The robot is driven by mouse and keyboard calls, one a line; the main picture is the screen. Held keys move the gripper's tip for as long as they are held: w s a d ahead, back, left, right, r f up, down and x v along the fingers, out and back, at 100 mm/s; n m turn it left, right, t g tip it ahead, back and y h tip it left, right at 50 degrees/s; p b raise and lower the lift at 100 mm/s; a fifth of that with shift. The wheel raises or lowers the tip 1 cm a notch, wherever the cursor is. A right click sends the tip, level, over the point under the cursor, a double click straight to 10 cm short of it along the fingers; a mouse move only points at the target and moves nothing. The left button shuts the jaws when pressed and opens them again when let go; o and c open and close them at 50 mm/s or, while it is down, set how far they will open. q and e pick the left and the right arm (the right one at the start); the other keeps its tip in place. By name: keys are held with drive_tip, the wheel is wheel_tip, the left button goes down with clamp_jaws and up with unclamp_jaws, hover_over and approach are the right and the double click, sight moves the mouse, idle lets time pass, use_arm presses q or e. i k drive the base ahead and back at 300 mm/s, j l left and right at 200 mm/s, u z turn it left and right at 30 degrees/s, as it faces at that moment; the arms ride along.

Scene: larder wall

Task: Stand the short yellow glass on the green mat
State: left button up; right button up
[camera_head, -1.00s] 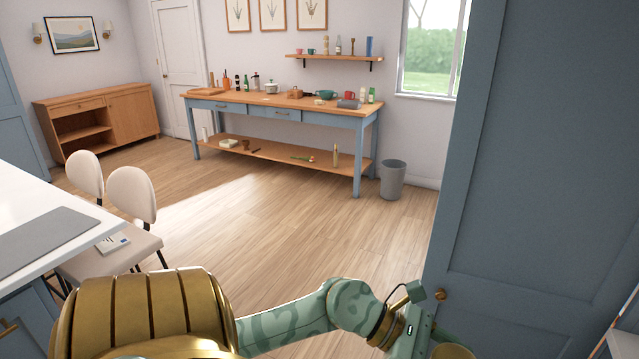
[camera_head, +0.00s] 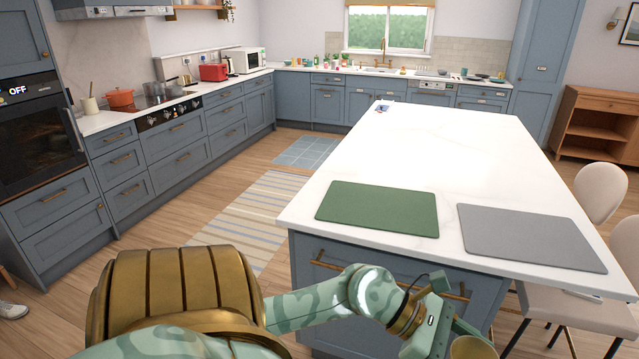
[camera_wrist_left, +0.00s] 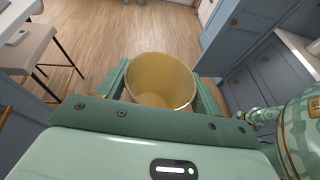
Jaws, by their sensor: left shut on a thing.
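The short yellow glass (camera_head: 474,348) is at the bottom edge of the head view, partly cut off. In the left wrist view the glass (camera_wrist_left: 160,82) shows its open mouth and empty inside, between the two green fingers. My left gripper (camera_head: 458,338) is shut on it and holds it in front of the island, below the level of its top. The green mat (camera_head: 378,208) lies flat and bare on the near left part of the white island top, up and to the left of the glass. My right gripper is in neither view.
A grey mat (camera_head: 530,237) lies right of the green one on the white island top (camera_head: 450,140). The island's near edge and a drawer handle are close to my left arm. Pale chairs (camera_head: 600,190) stand at the right. The floor left of the island is free.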

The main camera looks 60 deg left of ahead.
sight(342, 186)
drive_tip(key=i+j+u, duration=0.35)
drive_tip(key=j, duration=0.15)
drive_tip(key=i+j+u, duration=0.35)
drive_tip(key=j, duration=0.15)
drive_tip(key=i+j+u, duration=0.35)
drive_tip(key=i+j, duration=0.2)
drive_tip(key=i, duration=0.15)
drive_tip(key=i+j, duration=0.2)
drive_tip(key=i, duration=0.1)
